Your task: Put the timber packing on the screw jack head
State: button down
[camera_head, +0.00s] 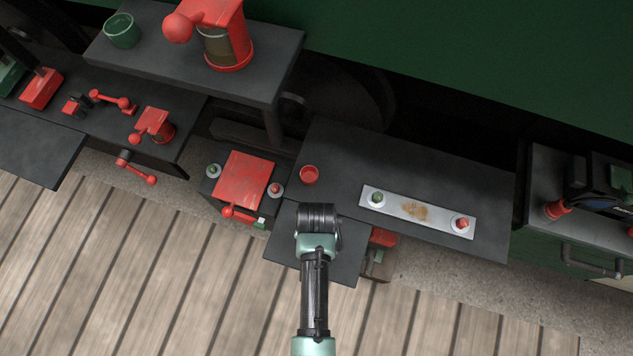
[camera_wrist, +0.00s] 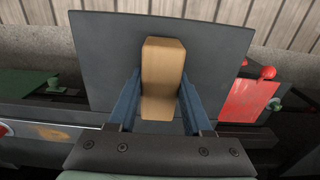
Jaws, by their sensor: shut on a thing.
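The timber packing (camera_wrist: 162,75) is a plain light-brown block in the wrist view. My gripper (camera_wrist: 161,88) has its two blue fingers on either side of it and is shut on it. Behind the block is a dark flat shelf (camera_wrist: 105,50). In the head view my wrist covers the gripper and block, over the same shelf (camera_head: 284,247). I cannot tell for certain which part is the screw jack head; red jack-like bodies with ball-ended handles stand on the upper bench (camera_head: 228,45) and the left bench (camera_head: 155,125).
A red flat-topped box (camera_head: 245,176) stands left of my wrist. A red cup (camera_head: 309,175) and a pale plate with two buttons (camera_head: 415,211) are on the dark bench (camera_head: 335,145). A green cup (camera_head: 122,31) is at upper left. Plank floor (camera_head: 150,280) is clear in front.

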jog(key=shift+f, duration=0.2)
jog(key=shift+f, duration=0.1)
jog(key=shift+f, duration=0.15)
jog(key=shift+c, duration=1.6)
grip_release()
jog(key=shift+b, duration=0.5)
